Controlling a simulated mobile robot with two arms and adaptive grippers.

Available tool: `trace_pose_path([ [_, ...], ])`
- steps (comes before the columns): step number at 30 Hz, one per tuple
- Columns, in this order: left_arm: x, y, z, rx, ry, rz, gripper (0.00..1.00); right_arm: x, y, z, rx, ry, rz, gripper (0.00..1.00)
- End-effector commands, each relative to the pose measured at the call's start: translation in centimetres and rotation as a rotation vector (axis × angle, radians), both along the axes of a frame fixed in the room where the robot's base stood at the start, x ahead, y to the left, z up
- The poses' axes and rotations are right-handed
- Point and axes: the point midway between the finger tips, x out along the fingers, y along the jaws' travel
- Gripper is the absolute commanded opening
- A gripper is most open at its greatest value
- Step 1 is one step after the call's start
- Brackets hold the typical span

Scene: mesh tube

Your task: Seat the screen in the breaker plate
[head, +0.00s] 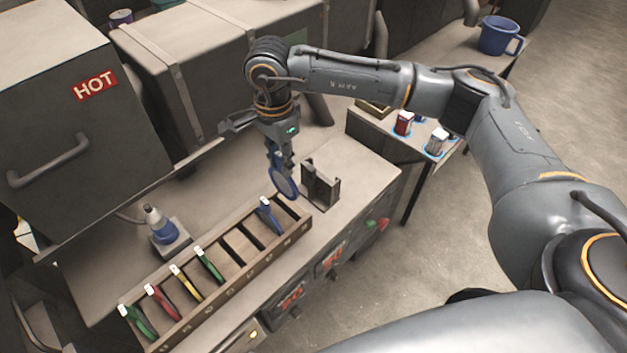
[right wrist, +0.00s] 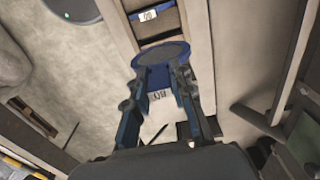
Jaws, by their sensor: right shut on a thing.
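My right gripper (head: 279,163) points down over the bench, shut on a round screen (head: 286,184) with a blue rim and grey mesh. The screen hangs tilted below the fingers, close to the right end of the slotted rack. In the right wrist view the screen (right wrist: 160,55) sits at the tips of the right gripper (right wrist: 159,78), with a white label between the fingers. A dark upright bracket (head: 321,186) stands on the bench just right of the screen, apart from it. I cannot tell whether it holds the breaker plate. My left gripper is out of view.
The wooden rack (head: 237,268) holds several colour-tagged pieces, one a blue piece (head: 268,214); some slots are empty. A blue-based bottle (head: 160,224) stands behind it. A grey box marked HOT (head: 95,85) is at left. A side table (head: 385,128) carries small boxes.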

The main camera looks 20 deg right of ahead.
Motion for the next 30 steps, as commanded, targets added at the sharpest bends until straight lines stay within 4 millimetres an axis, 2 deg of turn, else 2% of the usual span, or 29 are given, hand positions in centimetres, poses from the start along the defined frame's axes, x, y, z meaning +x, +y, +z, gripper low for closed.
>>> trace_pose_path([
  [11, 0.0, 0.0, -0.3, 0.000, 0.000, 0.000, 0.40, 0.3, -0.3, 0.1, -0.001, -0.003, -0.002, 0.00],
  [14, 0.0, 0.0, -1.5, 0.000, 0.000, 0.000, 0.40, 1.5, -1.9, 0.9, -0.008, -0.011, -0.008, 0.00],
  [18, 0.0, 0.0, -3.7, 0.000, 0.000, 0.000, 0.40, 3.4, -5.7, 3.3, -0.016, -0.017, -0.016, 0.00],
  [24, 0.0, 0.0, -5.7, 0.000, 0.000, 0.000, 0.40, 4.3, -10.4, 6.9, -0.006, -0.006, -0.007, 0.00],
  [27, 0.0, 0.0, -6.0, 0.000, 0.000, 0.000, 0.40, 4.2, -11.3, 7.4, 0.000, 0.001, 0.000, 0.00],
  [30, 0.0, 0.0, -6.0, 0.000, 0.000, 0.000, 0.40, 4.1, -11.6, 6.2, 0.002, 0.006, 0.002, 0.00],
])
